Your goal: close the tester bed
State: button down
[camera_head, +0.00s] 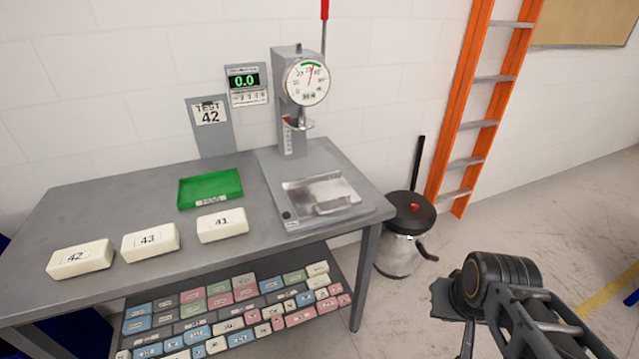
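The tester (292,110) stands at the back right of the grey table, with a round dial and a red-tipped lever. Its bed (308,186), a shiny metal plate with a raised block at its front, sits on the tester's base, forward of the column and the round press foot (300,124). No foam block lies on the bed. My arm shows at the lower right, well apart from the tester. I cannot make out my gripper's fingers there, or whether they are open or shut.
Foam blocks 42 (80,259), 43 (150,242) and 41 (222,225) lie on the table (130,205) near a green tray (210,188). A sign reads "TEST 42" (210,115); a display (246,83) reads 0.0. A bin (405,235) and orange ladder (481,100) stand right.

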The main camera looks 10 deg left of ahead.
aim_at(310, 197)
jog(key=u, duration=1.4)
jog(key=i, duration=1)
jog(key=z, duration=0.05)
